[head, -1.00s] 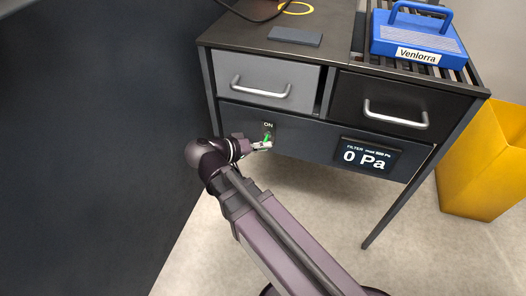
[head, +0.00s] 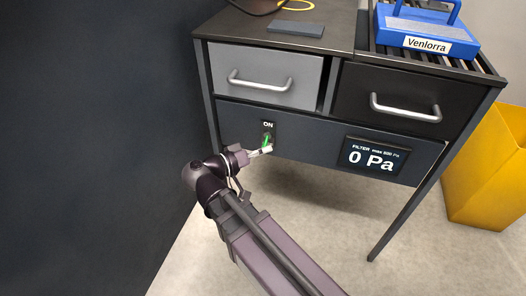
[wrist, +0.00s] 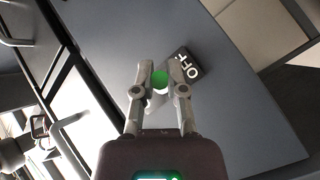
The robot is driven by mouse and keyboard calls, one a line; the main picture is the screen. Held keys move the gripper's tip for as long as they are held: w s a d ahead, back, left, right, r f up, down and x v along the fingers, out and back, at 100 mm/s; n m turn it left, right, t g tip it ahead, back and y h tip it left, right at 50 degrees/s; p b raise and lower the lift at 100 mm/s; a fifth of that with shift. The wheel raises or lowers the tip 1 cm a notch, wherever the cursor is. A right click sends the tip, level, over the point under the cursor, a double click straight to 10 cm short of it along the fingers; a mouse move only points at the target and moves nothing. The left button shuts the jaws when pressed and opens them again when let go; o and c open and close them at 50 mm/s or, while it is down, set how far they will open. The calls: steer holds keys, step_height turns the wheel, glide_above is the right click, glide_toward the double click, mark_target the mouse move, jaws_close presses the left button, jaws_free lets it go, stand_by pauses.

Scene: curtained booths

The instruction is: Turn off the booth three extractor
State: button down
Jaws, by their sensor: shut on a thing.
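The extractor switch (head: 268,136) is a green lever on a small dark plate, with "ON" above it, on the bench's lower front panel. My gripper (head: 265,151) is at the lever from below in the head view. In the wrist view, my gripper (wrist: 160,78) has its fingertips on either side of the lever's round green end (wrist: 160,80) and is shut on it. The "OFF" label (wrist: 186,66) shows beside the fingertips there. The fingers hide part of the lever, and I cannot tell its exact tilt. The filter display (head: 372,157) reads "0 Pa".
A grey drawer (head: 265,65) and a black drawer (head: 388,88) with bar handles sit above the panel. A blue "Venlorra" unit (head: 425,26) stands on top. A yellow bin (head: 485,165) is at right. A dark curtain or wall (head: 90,120) closes the left side.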

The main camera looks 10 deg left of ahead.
steer(key=shift+d, duration=0.1)
steer(key=c, duration=0.7)
jaws_free()
steer(key=shift+r+p, duration=0.3)
steer(key=shift+p, duration=0.4)
